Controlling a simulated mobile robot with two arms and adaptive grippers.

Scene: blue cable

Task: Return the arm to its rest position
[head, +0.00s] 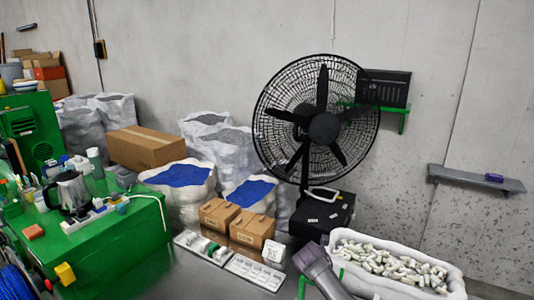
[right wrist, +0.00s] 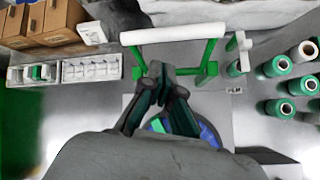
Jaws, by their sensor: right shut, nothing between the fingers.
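My right gripper (right wrist: 168,76) shows in the right wrist view with its dark fingers brought together and nothing held between them. Its tips are just below a white bar (right wrist: 174,33) on a green frame. Behind the fingers is a partly hidden round thing with blue in it (right wrist: 208,134). In the head view a grey link of my arm (head: 320,270) stands at the bottom centre, and the fingertips cannot be made out there. A coil of blue cable (head: 14,284) is at the bottom left. My left gripper is not in view.
Several green-and-white spools (right wrist: 277,66) stand at the right in the wrist view. A black fan (head: 324,128), cardboard boxes (head: 250,228), trays (head: 253,272) and a green bench (head: 130,235) stand around.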

